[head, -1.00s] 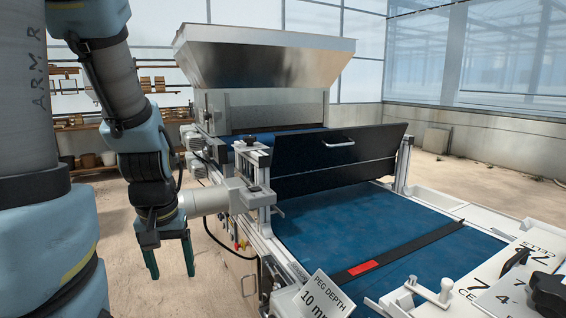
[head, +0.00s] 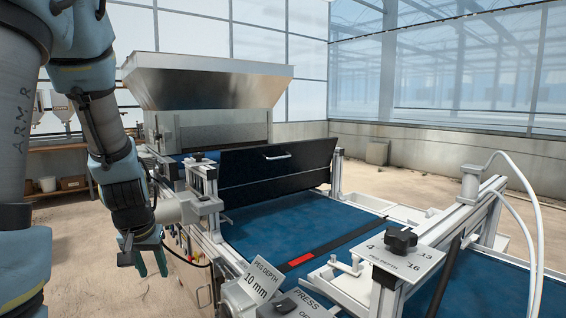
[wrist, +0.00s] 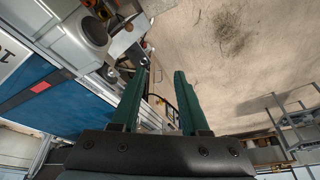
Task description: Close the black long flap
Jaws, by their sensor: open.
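The black long flap (head: 262,170) spans the blue belt of the seeder, below the steel hopper. It stands raised and tilted, with a light bar handle (head: 277,156) near its upper edge. My gripper (head: 146,266) hangs to the left of the machine, fingers pointing down, apart from the flap and lower than it. In the wrist view my gripper (wrist: 163,72) shows two green fingers spread with nothing between them. The flap does not show clearly in the wrist view.
The steel hopper (head: 208,85) stands behind the flap. The blue belt (head: 270,232) runs in front of it, crossed by a black strip with a red mark. A PEG DEPTH plate (head: 258,283) and a black knob (head: 399,240) are at the near side. Sandy floor is free at left.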

